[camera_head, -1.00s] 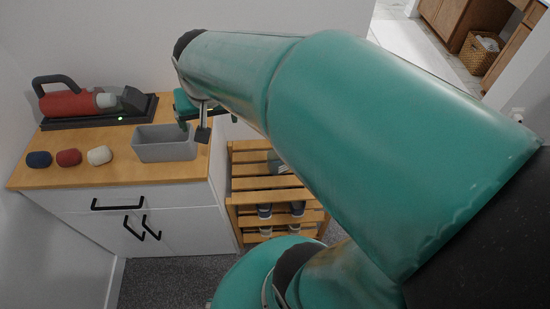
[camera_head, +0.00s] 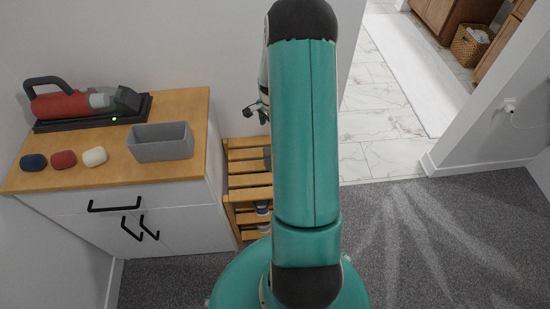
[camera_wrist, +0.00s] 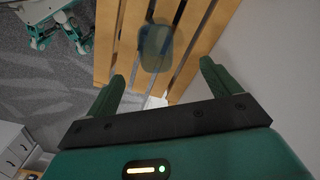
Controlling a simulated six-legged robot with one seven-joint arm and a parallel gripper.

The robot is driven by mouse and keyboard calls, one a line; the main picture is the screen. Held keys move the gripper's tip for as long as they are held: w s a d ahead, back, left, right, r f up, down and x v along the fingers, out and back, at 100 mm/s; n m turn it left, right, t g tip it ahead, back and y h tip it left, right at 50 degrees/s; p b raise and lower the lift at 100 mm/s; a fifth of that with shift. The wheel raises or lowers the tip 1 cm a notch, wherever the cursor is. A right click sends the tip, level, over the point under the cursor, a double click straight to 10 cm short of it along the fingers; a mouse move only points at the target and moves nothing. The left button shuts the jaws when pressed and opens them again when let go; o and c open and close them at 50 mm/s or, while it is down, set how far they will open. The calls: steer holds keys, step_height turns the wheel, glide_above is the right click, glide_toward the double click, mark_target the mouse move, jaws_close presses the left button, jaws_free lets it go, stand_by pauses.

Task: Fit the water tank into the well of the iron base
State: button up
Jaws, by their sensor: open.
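A translucent blue-grey rounded piece (camera_wrist: 155,48), which looks like the water tank, lies on the slatted wooden rack in the wrist view. In the head view only a grey sliver (camera_head: 267,155) shows on the rack beside my arm. My gripper (camera_wrist: 160,85) is open and empty, with the tank beyond its fingertips and apart from them. In the head view my gripper (camera_head: 258,110) is above the rack, partly hidden by my arm. A dark flat base (camera_head: 75,122) with a green light carries a red-and-grey appliance (camera_head: 70,104). I cannot make out a well in it.
The wooden cabinet top (camera_head: 190,104) also holds a grey bin (camera_head: 160,150) and blue, red and white rounded pieces (camera_head: 62,159). The slatted rack (camera_head: 245,180) stands right of the cabinet, with cups on a lower shelf. Carpet (camera_head: 430,230) is clear at right. A wall is behind.

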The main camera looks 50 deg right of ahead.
steer(key=shift+m, duration=0.3)
steer(key=f, duration=1)
steer(key=s+d+f, duration=0.1)
steer(key=f, duration=0.5)
steer(key=shift+r, duration=0.1)
steer(key=shift+c, duration=0.2)
steer(key=c, duration=1.2)
steer(key=shift+r, duration=0.15)
